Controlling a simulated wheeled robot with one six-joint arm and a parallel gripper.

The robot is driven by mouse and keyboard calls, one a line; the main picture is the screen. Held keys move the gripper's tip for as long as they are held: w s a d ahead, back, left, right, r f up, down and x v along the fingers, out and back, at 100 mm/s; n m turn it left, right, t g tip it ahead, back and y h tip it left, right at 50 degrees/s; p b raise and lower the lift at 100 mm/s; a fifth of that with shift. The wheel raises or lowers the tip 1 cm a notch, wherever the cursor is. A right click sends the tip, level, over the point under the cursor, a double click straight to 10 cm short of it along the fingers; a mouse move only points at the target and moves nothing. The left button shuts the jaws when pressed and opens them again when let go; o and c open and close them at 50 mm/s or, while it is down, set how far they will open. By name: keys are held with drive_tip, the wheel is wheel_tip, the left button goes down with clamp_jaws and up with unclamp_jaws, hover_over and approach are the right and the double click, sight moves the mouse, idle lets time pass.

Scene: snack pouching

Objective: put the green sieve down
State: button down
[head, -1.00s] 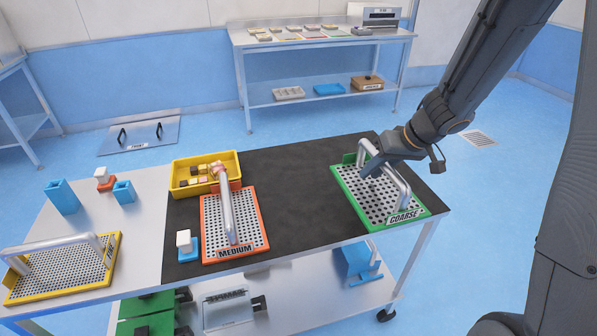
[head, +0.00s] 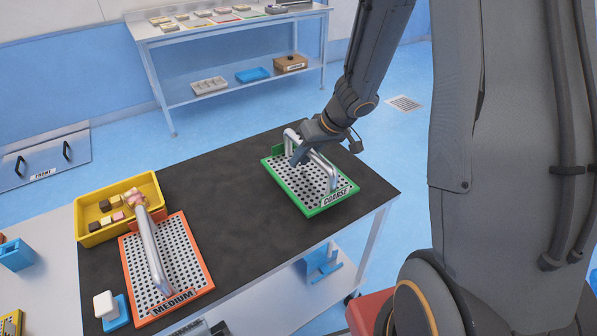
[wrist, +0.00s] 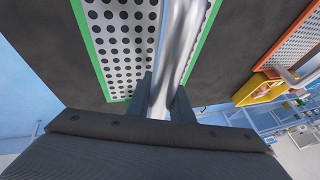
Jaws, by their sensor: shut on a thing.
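The green sieve (head: 331,203), a perforated plate with a green rim, a silver handle and a COARSE label, is at the right part of the black mat (head: 225,215) on the table. My gripper (head: 300,160) is shut on its handle from above. In the wrist view, the fingers (wrist: 165,98) lie on either side of the silver handle (wrist: 176,55), with the perforated plate (wrist: 120,45) beneath. The sieve looks level and at or very near the mat; I cannot tell whether it touches.
The orange MEDIUM sieve (head: 190,262) and a yellow bin (head: 88,230) with several small blocks stand left on the mat. A white block on a blue block (head: 117,312) is at the front left. Bare mat lies between the two sieves. The table's right edge is close to the green sieve.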

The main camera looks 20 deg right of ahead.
sight(301, 170)
drive_tip(key=shift+f+b, duration=0.55)
drive_tip(key=shift+f, duration=1.55)
drive_tip(key=c, duration=1.6)
unclamp_jaws()
drive_tip(key=shift+f, duration=0.1)
drive_tip(key=s+d+r+t+h+p, duration=0.1)
drive_tip(key=d+r+t+h+p, duration=0.35)
drive_tip(key=r, duration=0.95)
drive_tip(key=s+a+m+g, duration=0.1)
drive_tip(key=s+g, duration=0.1)
drive_tip(key=s, duration=0.3)
drive_tip(key=s+a+m+g+b, duration=0.1)
drive_tip(key=s+g, duration=0.1)
drive_tip(key=s, duration=0.4)
drive_tip(key=s+a+g, duration=0.1)
drive_tip(key=s+g, duration=0.1)
drive_tip(key=s, duration=0.3)
drive_tip(key=shift+s+a+m+g+b, duration=0.15)
drive_tip(key=shift+s+m+g+b, duration=0.1)
drive_tip(key=shift+s+m+b, duration=0.15)
